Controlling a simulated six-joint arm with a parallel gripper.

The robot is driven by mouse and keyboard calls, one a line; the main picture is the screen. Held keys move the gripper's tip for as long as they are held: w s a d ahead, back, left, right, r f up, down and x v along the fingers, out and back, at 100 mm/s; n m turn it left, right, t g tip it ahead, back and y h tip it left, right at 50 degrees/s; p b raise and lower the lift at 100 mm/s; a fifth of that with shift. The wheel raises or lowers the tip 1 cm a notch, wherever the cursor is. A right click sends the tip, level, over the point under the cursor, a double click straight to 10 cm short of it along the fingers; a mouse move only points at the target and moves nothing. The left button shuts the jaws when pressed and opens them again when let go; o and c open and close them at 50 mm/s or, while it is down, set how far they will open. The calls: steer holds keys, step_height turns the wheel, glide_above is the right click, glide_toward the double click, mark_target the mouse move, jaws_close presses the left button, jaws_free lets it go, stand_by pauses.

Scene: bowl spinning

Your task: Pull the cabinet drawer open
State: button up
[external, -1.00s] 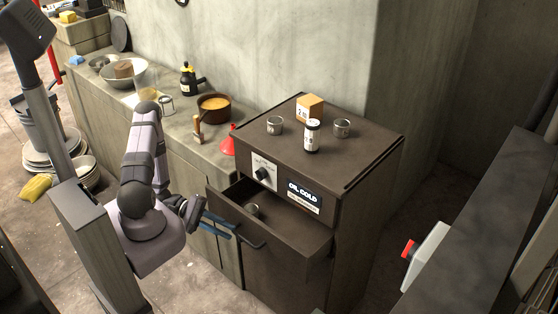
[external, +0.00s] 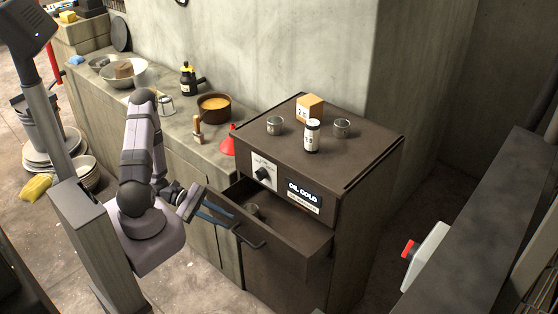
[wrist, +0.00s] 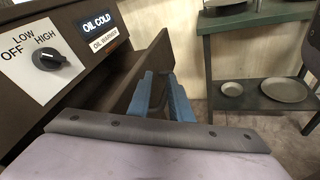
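A dark bar handle (external: 252,241) is on the drawer front. My gripper (external: 218,214) has blue fingers and is at the left part of the drawer front, beside the handle's left end. In the wrist view the two blue fingers (wrist: 158,97) stand apart, close to the drawer front.
A knob (external: 264,174) is above the drawer. A shelf (wrist: 260,105) is beyond.

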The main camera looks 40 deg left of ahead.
steer(key=n, duration=0.7)
steer(key=n+p, duration=0.2)
steer(key=n, duration=2.1)
glide_toward(244, 238)
steer(key=x, duration=0.2)
steer(key=shift+w+d+f, duration=0.2)
steer(key=shift+d+f, duration=0.05)
steer(key=shift+f, duration=0.15)
steer(key=shift+p+x, duration=0.8)
steer(key=shift+x, duration=1.55)
steer(key=shift+p+x, duration=0.3)
steer(key=shift+x, duration=1)
